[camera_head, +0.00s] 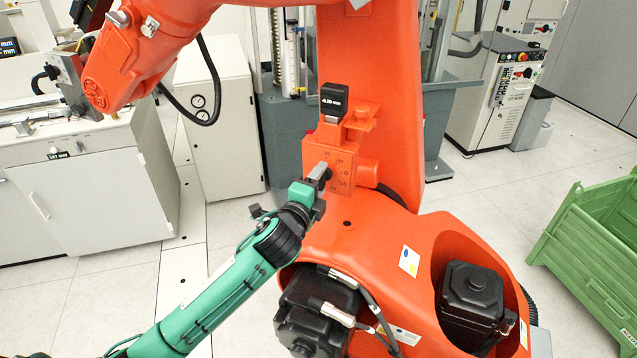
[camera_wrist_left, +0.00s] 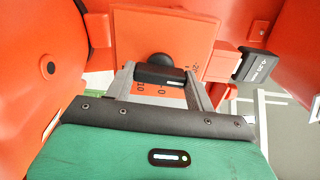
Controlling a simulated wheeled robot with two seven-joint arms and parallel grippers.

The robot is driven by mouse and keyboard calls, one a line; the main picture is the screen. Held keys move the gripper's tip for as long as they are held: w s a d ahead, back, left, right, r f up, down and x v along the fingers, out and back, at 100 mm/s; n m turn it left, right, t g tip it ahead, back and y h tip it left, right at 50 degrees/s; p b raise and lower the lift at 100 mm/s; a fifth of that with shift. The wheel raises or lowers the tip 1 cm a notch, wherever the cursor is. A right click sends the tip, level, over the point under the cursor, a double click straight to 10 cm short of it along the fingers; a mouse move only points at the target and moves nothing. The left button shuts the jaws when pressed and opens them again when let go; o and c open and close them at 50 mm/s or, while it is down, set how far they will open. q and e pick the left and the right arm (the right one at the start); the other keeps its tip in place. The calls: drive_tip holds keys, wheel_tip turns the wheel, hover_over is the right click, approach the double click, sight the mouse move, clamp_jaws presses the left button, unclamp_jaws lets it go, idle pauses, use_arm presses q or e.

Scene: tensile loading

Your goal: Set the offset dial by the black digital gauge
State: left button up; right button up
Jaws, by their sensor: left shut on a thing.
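The black digital gauge (camera_head: 334,100) sits on a bracket on the orange robot's column; its small reading looks like a negative value near 4 mm, but I cannot read it surely. It also shows side-on in the left wrist view (camera_wrist_left: 256,66). Below it is an orange box (camera_head: 345,158) with numbers around the offset dial. In the left wrist view the dial's black knob (camera_wrist_left: 158,75) lies between my left gripper's grey fingers (camera_wrist_left: 160,84), which are shut on it. In the head view my left gripper (camera_head: 322,176) covers most of the dial. My right gripper is out of view.
The large orange robot (camera_head: 376,60) stands close around the dial, with its arm overhead at left and black motors (camera_head: 318,310) below. A white bench (camera_head: 85,190) and cabinet (camera_head: 215,120) stand left. A green crate (camera_head: 590,255) is at right, with open floor before it.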

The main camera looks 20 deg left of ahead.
use_arm(q)
drive_tip(key=o, duration=1)
drive_tip(key=shift+s+a+b, duration=0.25)
drive_tip(key=shift+s+b, duration=0.6)
drive_tip(key=shift+s, duration=1.45)
drive_tip(key=shift+s+a+b, duration=0.25)
drive_tip(key=shift+s+b, duration=0.55)
drive_tip(key=shift+s, duration=1.5)
drive_tip(key=shift+s+a+b, duration=0.25)
drive_tip(key=shift+s+b, duration=0.6)
drive_tip(key=shift+s, duration=1.45)
